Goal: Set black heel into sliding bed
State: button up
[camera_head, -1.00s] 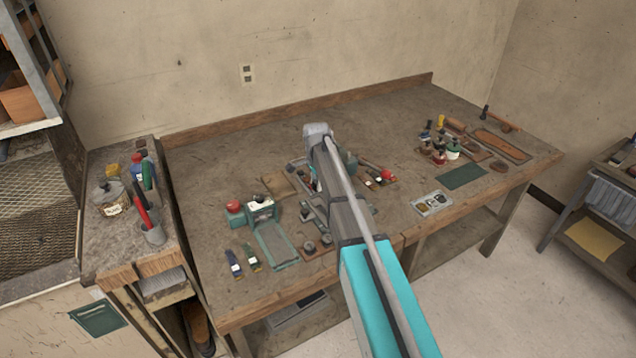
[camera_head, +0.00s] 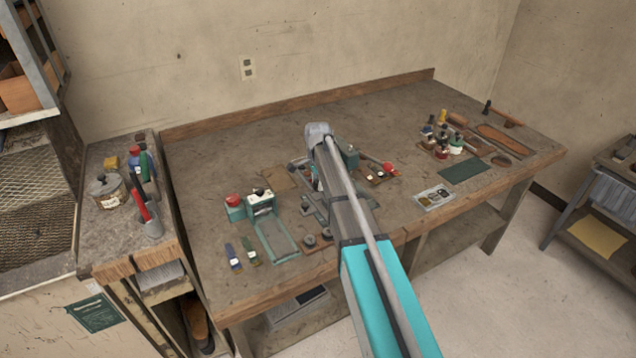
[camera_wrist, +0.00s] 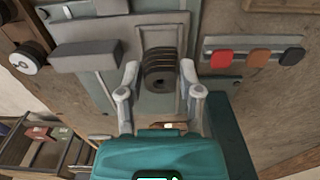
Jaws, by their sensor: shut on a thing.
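My gripper (camera_wrist: 160,72) shows in the wrist view, with its two pale fingers on either side of a dark, ridged block that looks like the black heel (camera_wrist: 160,64). The fingers are shut on it. Behind and below the heel is a grey-teal metal plate (camera_wrist: 116,90), which seems to belong to the stitcher's bed. I cannot tell whether the heel touches it. In the head view my arm reaches over the middle of the bench, and hides the gripper, the heel and much of the device there.
A rail with red, orange-brown and black pieces (camera_wrist: 260,57) lies right of the gripper in the wrist view. A grey bar (camera_wrist: 85,57) stands left. On the bench (camera_head: 230,155), a teal tray (camera_head: 275,238) and small tools flank my arm. The back of the bench is clear.

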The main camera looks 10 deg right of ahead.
jog(key=shift+f+b, duration=0.75)
jog(key=shift+f, duration=0.3)
jog(key=shift+f+b, duration=0.55)
jog(key=shift+b, duration=0.05)
dwell(1.1)
jog(key=o, duration=0.8)
jog(key=shift+r, duration=0.1)
jog(key=shift+r+p, duration=5.45)
jog(key=shift+p, duration=0.1)
jog(key=shift+s, duration=0.1)
jog(key=s+n, duration=0.4)
jog(key=s, duration=0.5)
jog(key=s+n, duration=0.5)
jog(key=s, duration=0.5)
jog(key=s+n, duration=0.5)
jog(key=s, duration=0.5)
jog(key=shift+d, duration=0.3)
